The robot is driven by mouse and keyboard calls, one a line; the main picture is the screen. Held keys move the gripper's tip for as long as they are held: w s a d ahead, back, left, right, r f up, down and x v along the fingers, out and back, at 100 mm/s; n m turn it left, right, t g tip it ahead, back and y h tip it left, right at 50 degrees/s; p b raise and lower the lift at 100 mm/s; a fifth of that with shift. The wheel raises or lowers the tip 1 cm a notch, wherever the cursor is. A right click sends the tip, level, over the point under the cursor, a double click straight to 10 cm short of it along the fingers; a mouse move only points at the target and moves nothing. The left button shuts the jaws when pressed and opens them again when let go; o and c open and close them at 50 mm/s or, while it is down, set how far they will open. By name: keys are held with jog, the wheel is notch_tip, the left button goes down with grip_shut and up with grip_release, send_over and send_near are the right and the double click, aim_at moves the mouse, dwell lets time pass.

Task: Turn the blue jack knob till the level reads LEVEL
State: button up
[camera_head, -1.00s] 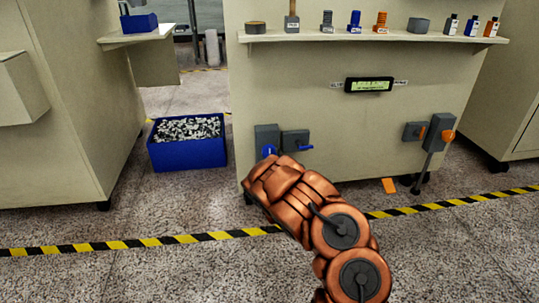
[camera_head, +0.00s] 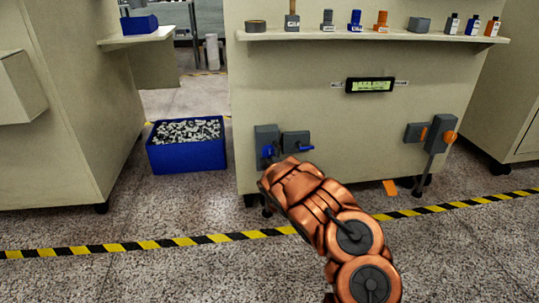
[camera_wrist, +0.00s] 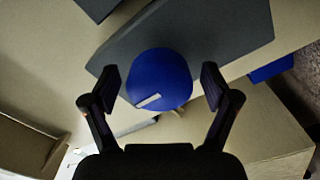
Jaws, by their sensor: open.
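The blue jack knob (camera_wrist: 160,72), round with a pale pointer mark, sits on a dark grey mount in the wrist view. My gripper (camera_wrist: 161,84) is open, with one finger on each side of the knob and a visible gap at each side. In the head view a blue part (camera_head: 267,152) shows on the left grey box (camera_head: 265,134) low on the cabinet, just above the end of my arm. My fingers are mostly hidden there. The level display (camera_head: 370,86) is lit green above, its text too small to read.
A second grey box (camera_head: 295,139) with a blue handle (camera_head: 306,148) is close on the right. Grey boxes with orange knobs (camera_head: 449,137) are further right. A blue bin (camera_head: 187,157) of small parts stands on the floor at left. A shelf (camera_head: 375,33) holds several small items.

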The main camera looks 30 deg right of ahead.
jog(key=c, duration=1.1)
jog(key=shift+c, duration=0.2)
jog(key=shift+m+p, duration=0.3)
jog(key=shift+p, duration=0.25)
